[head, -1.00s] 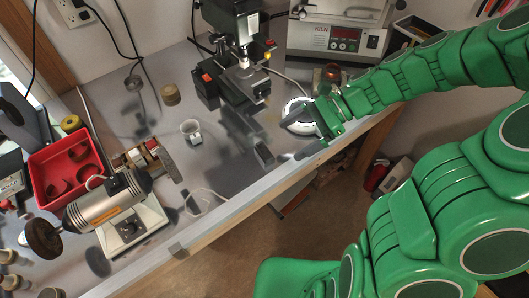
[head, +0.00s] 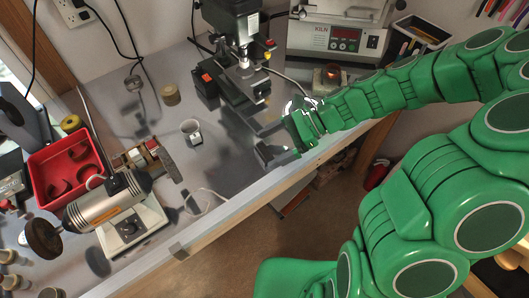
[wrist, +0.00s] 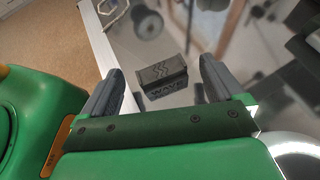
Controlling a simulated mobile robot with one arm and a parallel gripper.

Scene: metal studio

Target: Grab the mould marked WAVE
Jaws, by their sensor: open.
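The mould marked WAVE (wrist: 163,76) is a small dark block with a zigzag on its top and WAVE on its side. It lies on the grey bench top in the wrist view, ahead of my gripper (wrist: 162,82), between the lines of its two fingers. My gripper is open and empty, with a finger to each side of the mould and no clear contact. In the head view my gripper (head: 268,142) is low over the bench near its front edge. The mould is hard to tell from the dark fingers there.
A drill-press-like machine (head: 235,45) stands behind my gripper. A kiln (head: 340,35) is at the back right. The bench's front edge (head: 250,190) runs close by.

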